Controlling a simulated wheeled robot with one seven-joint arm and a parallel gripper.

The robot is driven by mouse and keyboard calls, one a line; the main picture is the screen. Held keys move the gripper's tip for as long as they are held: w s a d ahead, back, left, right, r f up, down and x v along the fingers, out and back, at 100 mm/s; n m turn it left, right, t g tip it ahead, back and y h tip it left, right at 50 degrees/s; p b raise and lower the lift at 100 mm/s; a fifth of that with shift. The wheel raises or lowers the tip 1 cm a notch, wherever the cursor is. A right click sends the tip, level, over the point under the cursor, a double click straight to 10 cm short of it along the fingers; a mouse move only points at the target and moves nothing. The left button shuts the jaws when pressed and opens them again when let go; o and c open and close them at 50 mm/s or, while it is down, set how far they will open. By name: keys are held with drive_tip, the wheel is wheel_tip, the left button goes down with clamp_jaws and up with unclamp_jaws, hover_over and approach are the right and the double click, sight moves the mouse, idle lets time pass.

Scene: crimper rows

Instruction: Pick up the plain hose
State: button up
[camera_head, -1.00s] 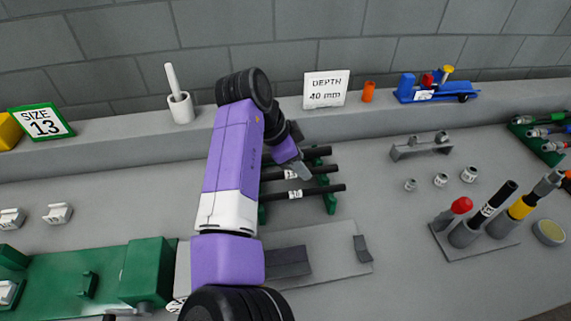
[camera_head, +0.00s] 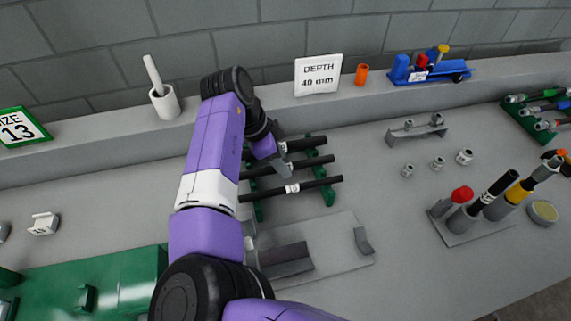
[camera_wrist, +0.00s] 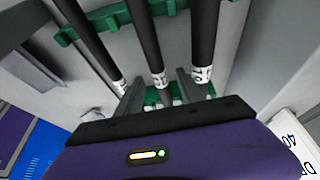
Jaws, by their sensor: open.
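Three black hoses with white label bands lie side by side on a green rack (camera_head: 329,197): a back one (camera_head: 309,143), a middle one (camera_head: 318,161) and a front one (camera_head: 322,183). I cannot tell which is the plain hose; the bands are too small to read. My gripper (camera_head: 284,168) is open above the rack's left part. In the wrist view, its two grey fingers (camera_wrist: 160,88) stand on either side of the middle hose (camera_wrist: 147,40), apart from each other. The back hose (camera_wrist: 204,35) is to the right there, the front hose (camera_wrist: 88,38) to the left.
A grey plate with a dark block (camera_head: 284,259) lies in front of the rack. To the right are small metal fittings (camera_head: 437,163) and a holder of upright tools (camera_head: 466,230). A depth sign (camera_head: 318,75) and a white mortar (camera_head: 165,103) stand on the back ledge.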

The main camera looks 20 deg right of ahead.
drive_tip(key=shift+d+f, duration=0.2)
drive_tip(key=shift+f, duration=0.25)
drive_tip(key=shift+s, duration=0.1)
clamp_jaws()
drive_tip(key=shift+r, duration=0.1)
